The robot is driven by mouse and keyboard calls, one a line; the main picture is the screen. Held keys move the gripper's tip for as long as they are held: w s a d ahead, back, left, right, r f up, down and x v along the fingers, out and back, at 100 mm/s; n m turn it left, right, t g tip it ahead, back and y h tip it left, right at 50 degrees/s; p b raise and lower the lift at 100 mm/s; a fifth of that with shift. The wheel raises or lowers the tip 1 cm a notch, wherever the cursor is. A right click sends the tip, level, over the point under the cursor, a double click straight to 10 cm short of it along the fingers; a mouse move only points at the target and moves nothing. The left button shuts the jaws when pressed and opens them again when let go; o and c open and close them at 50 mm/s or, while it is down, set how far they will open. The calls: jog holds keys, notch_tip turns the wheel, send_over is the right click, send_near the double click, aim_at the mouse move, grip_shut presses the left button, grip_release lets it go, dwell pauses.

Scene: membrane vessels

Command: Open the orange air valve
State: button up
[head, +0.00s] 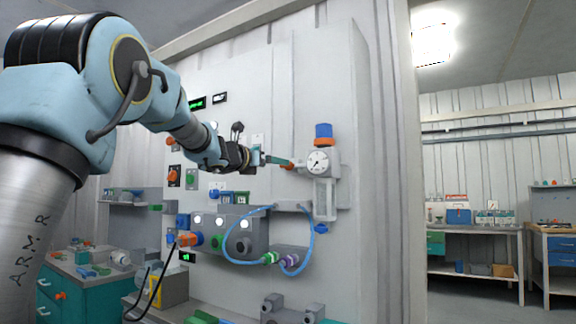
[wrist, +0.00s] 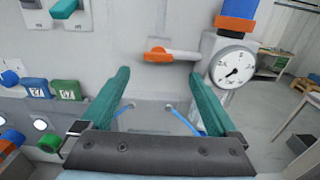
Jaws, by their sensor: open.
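The orange air valve (wrist: 158,56) shows in the wrist view as an orange lever lying roughly horizontal, with a pale pipe running right from it towards the round gauge (wrist: 232,67). In the head view only a small orange part of the valve (head: 290,167) shows, beside the gauge (head: 318,161). My gripper (wrist: 160,77) is open, with its two green fingers spread apart and nothing between them. The valve appears beyond the fingertips, between them in the picture. In the head view my gripper (head: 283,161) is close to the valve; I cannot tell whether it touches.
A blue knob (head: 323,133) sits above the gauge and a clear vessel (head: 324,199) hangs below it. A blue hose (head: 229,238) loops beneath. Grey pump housings (head: 238,229) stick out from the panel lower left.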

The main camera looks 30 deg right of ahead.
jog(key=p+x, duration=0.3)
jog(key=x, duration=0.4)
jog(key=shift+w+d, duration=0.25)
jog(key=shift+w, duration=0.05)
jog(key=c, duration=1.4)
